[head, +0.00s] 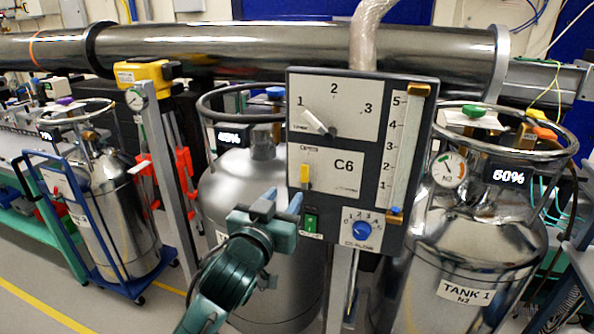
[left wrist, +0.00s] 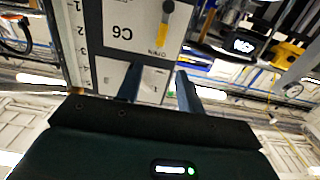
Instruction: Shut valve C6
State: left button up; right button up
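The C6 plate (head: 344,176) is the middle white plate on a grey control panel. Its valve lever (head: 305,177) has a yellow handle pointing up toward a small word I cannot read for certain. In the left wrist view the plate is upside down, with the lever (left wrist: 164,28) on a grey pivot, its yellow end toward that word. My left gripper (head: 281,200) is in front of the panel's lower left edge, below and left of the lever. Its fingers (left wrist: 159,88) are apart, nothing between them, and clear of the lever. My right gripper is out of view.
Above C6 is a rotary selector (head: 318,123) marked 1 to 3; below are a green switch (head: 311,222) and a blue knob (head: 362,228). A slider scale (head: 396,150) runs along the right. Steel tanks stand behind the panel, including TANK 1 (head: 468,265).

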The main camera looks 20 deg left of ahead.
aim_at(304, 169)
pick_arm(q)
jog(key=w, duration=0.3)
jog(key=w+p, duration=0.1)
jog(key=w, duration=0.7)
jog(key=shift+w+d, duration=0.15)
jog(key=shift+d, duration=0.1)
jog(key=shift+f, duration=0.1)
grip_shut()
